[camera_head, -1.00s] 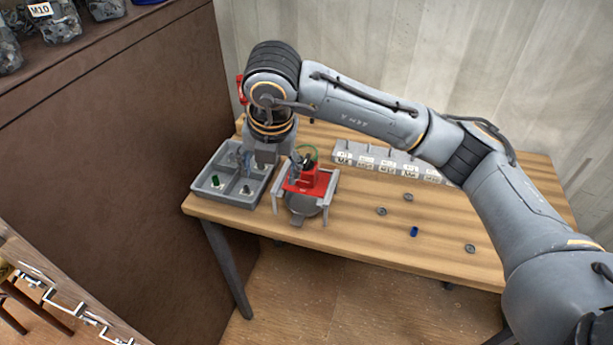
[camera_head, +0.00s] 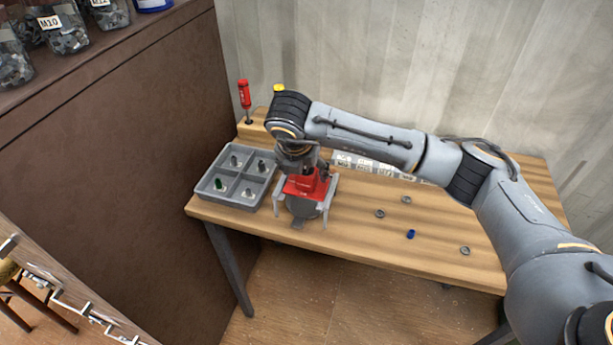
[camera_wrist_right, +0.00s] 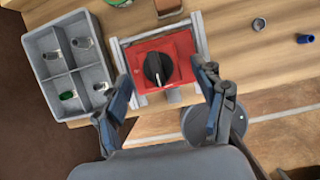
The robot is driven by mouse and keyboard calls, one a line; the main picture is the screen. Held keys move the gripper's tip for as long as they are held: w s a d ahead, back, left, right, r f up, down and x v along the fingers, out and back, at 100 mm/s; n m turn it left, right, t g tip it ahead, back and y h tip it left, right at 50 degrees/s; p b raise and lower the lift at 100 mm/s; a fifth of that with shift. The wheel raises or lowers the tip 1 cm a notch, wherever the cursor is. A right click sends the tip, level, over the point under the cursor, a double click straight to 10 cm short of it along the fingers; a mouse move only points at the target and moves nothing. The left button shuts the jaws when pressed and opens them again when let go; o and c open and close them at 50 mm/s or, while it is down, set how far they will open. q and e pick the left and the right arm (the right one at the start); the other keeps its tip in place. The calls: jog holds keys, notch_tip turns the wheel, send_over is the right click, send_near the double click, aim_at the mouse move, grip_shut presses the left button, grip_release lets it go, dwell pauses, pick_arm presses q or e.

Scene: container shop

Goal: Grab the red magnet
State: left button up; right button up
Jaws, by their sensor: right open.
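A red square block with a black knob (camera_wrist_right: 158,70) sits in a grey frame at the table's front edge; it also shows in the head view (camera_head: 306,187). A slim red-handled tool (camera_head: 245,94) stands upright at the table's back left corner. I cannot tell from looks which of these is the red magnet. My right gripper (camera_wrist_right: 165,82) is open and empty, pointing down over the red block. Its fingers lie to either side of the knob in the wrist view; I cannot tell their height above it. In the head view my right gripper (camera_head: 308,166) partly hides the block. My left gripper is not in view.
A grey four-part tray (camera_head: 207,188) with small parts stands left of the block. Labelled bins (camera_head: 350,160) stand behind, partly hidden by my arm. Several grey rings and a blue piece (camera_head: 411,234) lie on the right. A tall brown cabinet (camera_head: 110,150) stands at left.

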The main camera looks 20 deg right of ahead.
jog(key=p+x, duration=0.1)
jog(key=x, duration=0.2)
jog(key=shift+w+d, duration=0.15)
jog(key=shift+d, duration=0.05)
jog(key=shift+c, duration=0.2)
jog(key=c, duration=1.4)
grip_shut()
jog(key=shift+w, duration=0.1)
